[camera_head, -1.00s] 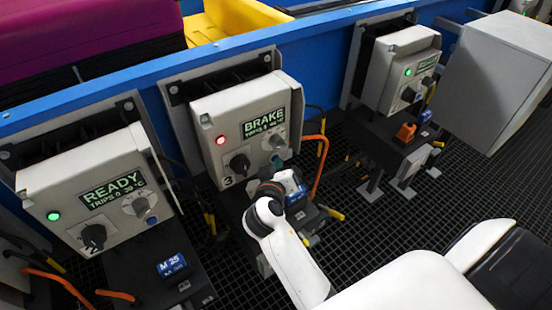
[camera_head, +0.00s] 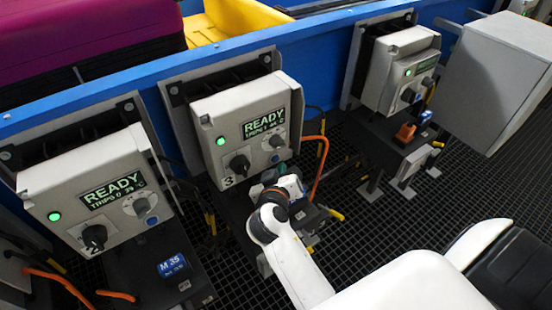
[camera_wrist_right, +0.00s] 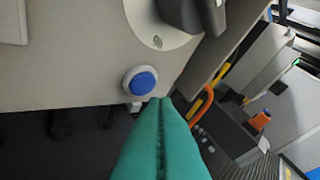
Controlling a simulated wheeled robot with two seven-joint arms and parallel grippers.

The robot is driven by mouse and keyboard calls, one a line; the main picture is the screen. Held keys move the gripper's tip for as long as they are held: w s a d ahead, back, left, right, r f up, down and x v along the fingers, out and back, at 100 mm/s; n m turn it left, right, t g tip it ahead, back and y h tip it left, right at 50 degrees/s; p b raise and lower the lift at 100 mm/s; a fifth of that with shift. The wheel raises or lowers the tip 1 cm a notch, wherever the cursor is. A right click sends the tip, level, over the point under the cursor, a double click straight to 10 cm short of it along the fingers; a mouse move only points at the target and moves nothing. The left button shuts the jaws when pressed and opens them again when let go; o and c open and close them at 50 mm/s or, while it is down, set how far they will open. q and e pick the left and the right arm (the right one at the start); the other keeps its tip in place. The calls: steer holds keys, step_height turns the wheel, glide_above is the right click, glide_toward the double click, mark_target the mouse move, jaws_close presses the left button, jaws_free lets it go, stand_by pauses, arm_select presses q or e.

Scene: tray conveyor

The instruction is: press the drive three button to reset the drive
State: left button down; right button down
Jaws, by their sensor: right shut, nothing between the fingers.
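The drive three box (camera_head: 235,125) is pale grey and marked 3, with a black knob (camera_head: 239,164). Its lamp (camera_head: 220,141) is green and its display (camera_head: 264,123) reads READY. In the right wrist view its round blue button (camera_wrist_right: 144,82) sits in a pale ring below a grey dial. My right gripper (camera_head: 278,172) is shut and empty, just below the box's lower right in the head view. In the right wrist view its teal fingertips (camera_wrist_right: 160,100) lie just below and right of the button. Contact cannot be told. My left gripper is not in view.
A similar box (camera_head: 90,180) stands at the left with a green lamp and READY display. Another box (camera_head: 400,70) stands at the upper right. A large grey cabinet (camera_head: 490,80) is right of it. An orange cable (camera_head: 321,165) runs beside drive three.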

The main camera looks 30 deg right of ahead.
steer(key=shift+s+d, duration=0.2)
steer(key=shift+s, duration=2.3)
